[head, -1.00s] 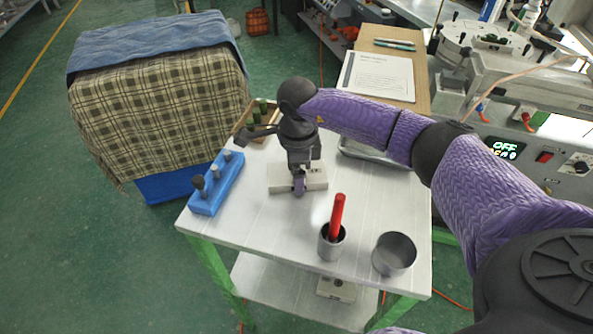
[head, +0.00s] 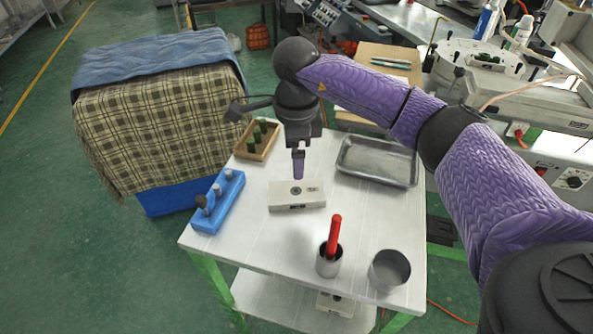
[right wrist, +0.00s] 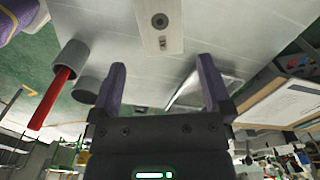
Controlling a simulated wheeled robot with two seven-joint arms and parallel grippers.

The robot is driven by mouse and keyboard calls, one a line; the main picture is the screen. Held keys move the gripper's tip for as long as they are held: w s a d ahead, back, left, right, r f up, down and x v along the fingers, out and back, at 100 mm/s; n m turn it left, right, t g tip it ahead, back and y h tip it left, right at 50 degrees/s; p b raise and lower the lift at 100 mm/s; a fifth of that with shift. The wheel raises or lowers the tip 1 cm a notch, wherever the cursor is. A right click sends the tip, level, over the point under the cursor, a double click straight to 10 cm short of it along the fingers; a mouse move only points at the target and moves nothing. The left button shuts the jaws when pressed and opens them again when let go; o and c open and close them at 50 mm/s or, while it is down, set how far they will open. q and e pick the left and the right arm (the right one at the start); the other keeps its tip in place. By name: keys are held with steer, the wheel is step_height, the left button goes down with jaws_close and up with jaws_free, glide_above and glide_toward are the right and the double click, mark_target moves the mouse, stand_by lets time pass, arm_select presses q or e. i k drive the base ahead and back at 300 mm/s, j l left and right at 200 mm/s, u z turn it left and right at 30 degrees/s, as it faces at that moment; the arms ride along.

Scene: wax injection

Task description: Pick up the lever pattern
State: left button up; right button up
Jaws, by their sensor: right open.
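I cannot tell for sure which object is the lever pattern. Several dark green upright pieces (head: 263,126) stand in a wooden tray (head: 246,155) at the table's back left. A pale block (head: 297,203) with round marks on top lies mid-table; it also shows in the right wrist view (right wrist: 160,32). My right gripper (head: 298,176) hangs just above and behind the block, pointing down. In the right wrist view its purple fingers (right wrist: 162,82) are apart, with nothing between them. My left gripper is out of view.
A blue rack (head: 228,205) with grey pegs stands at the left edge. A cup (head: 328,267) holding a red-handled tool (head: 335,236) and a grey pot (head: 389,270) stand at the front. A metal tray (head: 378,160) lies at the back right. The table's front left is clear.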

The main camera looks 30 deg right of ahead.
mark_target(486, 57)
steer(key=z, duration=2.2)
